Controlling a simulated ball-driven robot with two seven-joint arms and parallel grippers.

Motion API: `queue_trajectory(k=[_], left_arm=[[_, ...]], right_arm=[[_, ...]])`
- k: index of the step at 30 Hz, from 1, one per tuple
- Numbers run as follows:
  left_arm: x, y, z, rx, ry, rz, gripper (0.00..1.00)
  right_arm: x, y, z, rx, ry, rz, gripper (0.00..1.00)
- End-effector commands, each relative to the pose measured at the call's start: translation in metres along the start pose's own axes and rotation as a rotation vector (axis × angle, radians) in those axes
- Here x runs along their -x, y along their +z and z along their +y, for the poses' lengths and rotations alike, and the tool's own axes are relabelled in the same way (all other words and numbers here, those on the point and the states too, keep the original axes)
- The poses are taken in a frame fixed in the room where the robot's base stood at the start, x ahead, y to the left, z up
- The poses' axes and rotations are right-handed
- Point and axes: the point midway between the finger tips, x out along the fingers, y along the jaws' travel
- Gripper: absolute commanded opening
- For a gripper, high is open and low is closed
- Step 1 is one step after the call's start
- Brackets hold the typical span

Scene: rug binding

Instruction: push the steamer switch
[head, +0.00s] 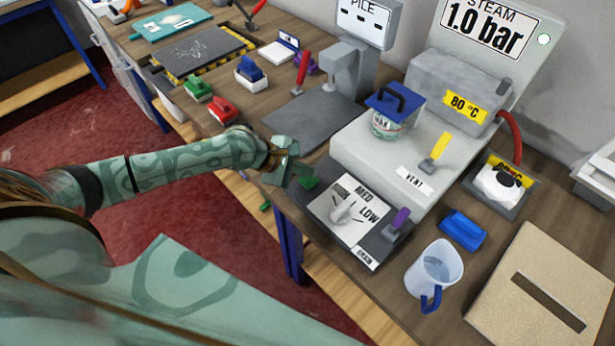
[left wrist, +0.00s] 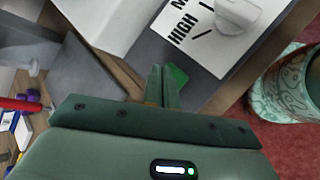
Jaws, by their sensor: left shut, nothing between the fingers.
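The control panel (head: 327,226) is a dark plate with a white HIGH, MED, LOW dial card (head: 358,232) and a pale knob (head: 343,213). My right gripper is not in view.
A purple lever (head: 399,221) stands at the panel's right end. The pale steamer (head: 375,165) behind has a yellow lever (head: 438,147) and a blue-lidded jar (head: 391,114). A clear jug (head: 434,268) stands right of the panel. The bench edge is close below.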

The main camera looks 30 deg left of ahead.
Motion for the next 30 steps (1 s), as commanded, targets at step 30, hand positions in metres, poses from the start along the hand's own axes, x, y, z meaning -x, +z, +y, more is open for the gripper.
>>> queue_trajectory(k=[30], left_arm=[[-0.0067, -0.0048, -0.0052, 0.000, 0.000, 0.000, 0.00]], right_arm=[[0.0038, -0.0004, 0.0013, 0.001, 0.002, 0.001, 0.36]])
